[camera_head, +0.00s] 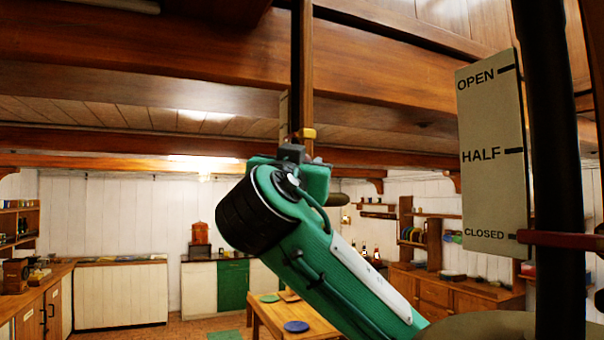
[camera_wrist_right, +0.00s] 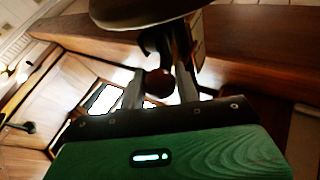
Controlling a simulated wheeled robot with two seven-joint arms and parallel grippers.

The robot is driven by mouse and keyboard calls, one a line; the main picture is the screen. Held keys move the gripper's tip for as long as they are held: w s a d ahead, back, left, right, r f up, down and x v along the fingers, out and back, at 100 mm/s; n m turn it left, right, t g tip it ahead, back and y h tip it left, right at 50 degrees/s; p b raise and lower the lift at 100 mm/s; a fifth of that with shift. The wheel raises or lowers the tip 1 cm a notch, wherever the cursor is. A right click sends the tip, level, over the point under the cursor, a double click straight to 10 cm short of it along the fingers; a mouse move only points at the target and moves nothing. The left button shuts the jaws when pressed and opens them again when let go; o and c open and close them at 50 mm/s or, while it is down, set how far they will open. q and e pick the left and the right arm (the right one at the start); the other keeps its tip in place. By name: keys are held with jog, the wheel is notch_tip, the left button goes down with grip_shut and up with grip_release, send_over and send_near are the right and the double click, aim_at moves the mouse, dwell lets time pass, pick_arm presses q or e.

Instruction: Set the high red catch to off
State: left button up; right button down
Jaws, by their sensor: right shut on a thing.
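My green right arm reaches up from the lower right in the head view. Its gripper (camera_head: 293,152) is at a wooden post, beside a narrow pale plate (camera_head: 284,115) seen nearly edge-on. In the right wrist view, my right gripper (camera_wrist_right: 160,88) is shut on a dark reddish round knob (camera_wrist_right: 158,82); its mount is partly hidden. I cannot read any mark beside it. A red bar (camera_head: 565,240) at the far right lies level with CLOSED on a pale plate (camera_head: 490,190) marked OPEN, HALF and CLOSED. My left gripper is not in view.
A yellow piece (camera_head: 308,133) is close by my right gripper. Wooden beams (camera_head: 200,50) cross overhead. A dark upright pipe (camera_head: 550,130) stands at the right. A grey round disc (camera_wrist_right: 140,12) hangs close above the fingers. A wooden table (camera_head: 270,318) stands below.

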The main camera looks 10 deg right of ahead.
jog(key=shift+n+y+b, duration=0.3)
jog(key=shift+b, duration=0.6)
jog(key=shift+r+n+g+y+b, duration=0.3)
jog(key=shift+r+n+g+b, duration=0.1)
jog(key=shift+g+b, duration=0.1)
jog(key=shift+w+a+r+n+g+y, duration=0.15)
jog(key=shift+r+n+g+y, duration=0.35)
jog(key=shift+r+n+g, duration=0.25)
jog(key=shift+w+r+n+g+p, duration=0.35)
jog(key=shift+r+n+g+p, duration=0.35)
jog(key=shift+g, duration=0.35)
jog(key=shift+y, duration=0.3)
